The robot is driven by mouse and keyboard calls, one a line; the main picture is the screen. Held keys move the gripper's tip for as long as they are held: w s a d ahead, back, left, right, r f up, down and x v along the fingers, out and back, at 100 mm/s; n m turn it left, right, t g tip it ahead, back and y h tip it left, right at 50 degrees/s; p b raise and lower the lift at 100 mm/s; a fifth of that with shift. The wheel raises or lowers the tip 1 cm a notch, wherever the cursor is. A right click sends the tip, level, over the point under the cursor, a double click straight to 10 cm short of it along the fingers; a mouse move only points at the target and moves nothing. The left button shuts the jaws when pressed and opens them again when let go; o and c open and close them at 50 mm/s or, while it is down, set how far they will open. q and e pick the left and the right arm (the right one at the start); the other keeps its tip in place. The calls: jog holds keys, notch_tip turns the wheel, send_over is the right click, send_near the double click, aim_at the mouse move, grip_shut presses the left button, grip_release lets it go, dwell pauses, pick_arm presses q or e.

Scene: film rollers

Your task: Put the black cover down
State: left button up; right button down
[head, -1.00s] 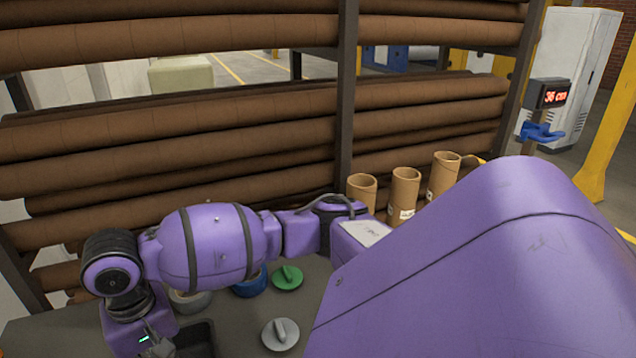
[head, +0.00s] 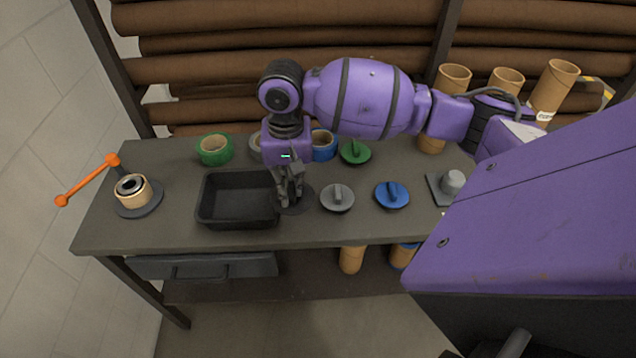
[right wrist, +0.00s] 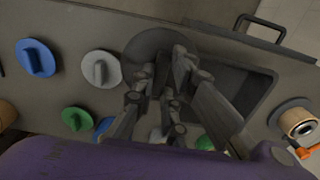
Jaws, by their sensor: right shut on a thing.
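The black cover (head: 301,200) is a dark round disc at the right side of the black tray, level with the table top; I cannot tell whether it touches the table. My right gripper (head: 290,198) points down over it and is shut on it, hiding its handle. In the right wrist view the black cover (right wrist: 152,45) shows partly behind the fingers of my right gripper (right wrist: 172,70). My left gripper is not in view.
The black tray (head: 206,203) stands just left of the cover. Grey (head: 337,198), blue (head: 392,195) and green (head: 355,152) covers lie to the right. Tape rolls, one green (head: 214,150), lie behind. An orange-handled crank (head: 88,180) is at the far left. The table's front strip is clear.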

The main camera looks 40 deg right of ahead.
jog(key=w+d+f, duration=0.1)
jog(key=d+f, duration=0.1)
jog(key=w+d+f, duration=0.1)
jog(key=d+f, duration=0.1)
jog(key=w+d+f, duration=0.1)
jog(key=d+f, duration=0.1)
jog(key=d, duration=0.1)
jog(key=shift+f+b, duration=0.4)
jog(key=f, duration=0.3)
jog(key=shift+d+f, duration=0.3)
jog(key=shift+f, duration=0.05)
jog(key=c, duration=1.8)
grip_release()
jog(key=shift+o, duration=0.2)
notch_tip(320, 180, up, 12)
jog(key=shift+p, duration=0.35)
